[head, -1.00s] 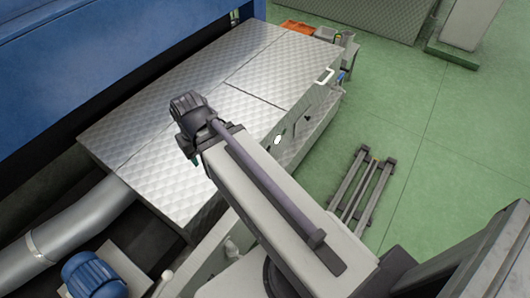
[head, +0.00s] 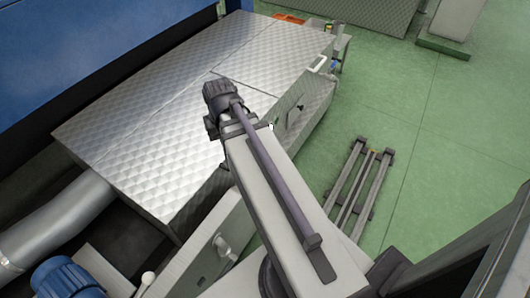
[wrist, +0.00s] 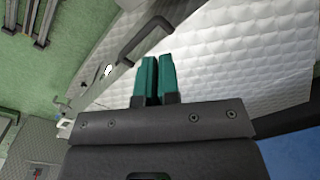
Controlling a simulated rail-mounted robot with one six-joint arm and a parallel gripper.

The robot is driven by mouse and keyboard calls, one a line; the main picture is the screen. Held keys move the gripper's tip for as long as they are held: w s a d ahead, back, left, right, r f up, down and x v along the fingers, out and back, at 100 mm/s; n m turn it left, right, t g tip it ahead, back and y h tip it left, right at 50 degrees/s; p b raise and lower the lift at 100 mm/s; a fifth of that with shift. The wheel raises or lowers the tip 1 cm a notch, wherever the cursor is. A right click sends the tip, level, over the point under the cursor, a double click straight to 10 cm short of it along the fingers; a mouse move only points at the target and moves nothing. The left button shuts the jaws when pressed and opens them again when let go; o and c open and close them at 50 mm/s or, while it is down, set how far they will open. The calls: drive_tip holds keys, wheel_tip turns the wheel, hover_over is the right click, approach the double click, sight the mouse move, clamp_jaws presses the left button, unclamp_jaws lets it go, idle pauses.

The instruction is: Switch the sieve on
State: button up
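A large metal-topped machine with a quilted lid (head: 150,110) fills the middle of the head view; I cannot tell whether it is the sieve. Its right side panel (head: 306,112) carries a dark fitting (head: 295,115) and a small white part (head: 271,127) beside my arm. In the wrist view a white spot (wrist: 108,70) shows near a dark grey bar (wrist: 140,42) along the panel. My gripper (wrist: 158,62) has two green fingers close together, with nothing visible between them. The head view hides the fingers behind my wrist. No switch is clearly readable.
A grey box with a pale knob (head: 148,278) stands at lower left, near a blue motor (head: 68,278) and a thick metal pipe (head: 55,225). A rail-like frame (head: 360,185) lies on the green floor (head: 430,130), which is otherwise open at right.

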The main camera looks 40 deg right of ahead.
drive_tip(key=d+f+m+b, duration=0.1)
drive_tip(key=d+f+b, duration=0.3)
drive_tip(key=f, duration=0.1)
drive_tip(key=w+d+f+m+b, duration=0.1)
drive_tip(key=d+f+m+b, duration=0.1)
drive_tip(key=d+f+b, duration=0.2)
drive_tip(key=w+d+f+m+t+b, duration=0.1)
drive_tip(key=d+f+b, duration=0.3)
drive_tip(key=d+f, duration=0.2)
drive_tip(key=shift+d+f+y, duration=0.2)
drive_tip(key=shift+f+y, duration=0.2)
drive_tip(key=shift+f, duration=0.05)
clamp_jaws()
drive_tip(key=w+d+f+m+t+b, duration=0.1)
drive_tip(key=d+f+m+t+b, duration=0.1)
drive_tip(key=d, duration=0.5)
drive_tip(key=w+d+f+m+t+b, duration=0.1)
drive_tip(key=w+d+f+m+b, duration=0.1)
drive_tip(key=d+f+m+b, duration=0.2)
drive_tip(key=d+m+b, duration=0.1)
drive_tip(key=d, duration=0.2)
drive_tip(key=shift+w+d+t+y+b, duration=0.2)
drive_tip(key=shift+d+t+y+b, duration=0.1)
drive_tip(key=shift+d+t+b, duration=0.1)
drive_tip(key=shift+f, duration=0.1)
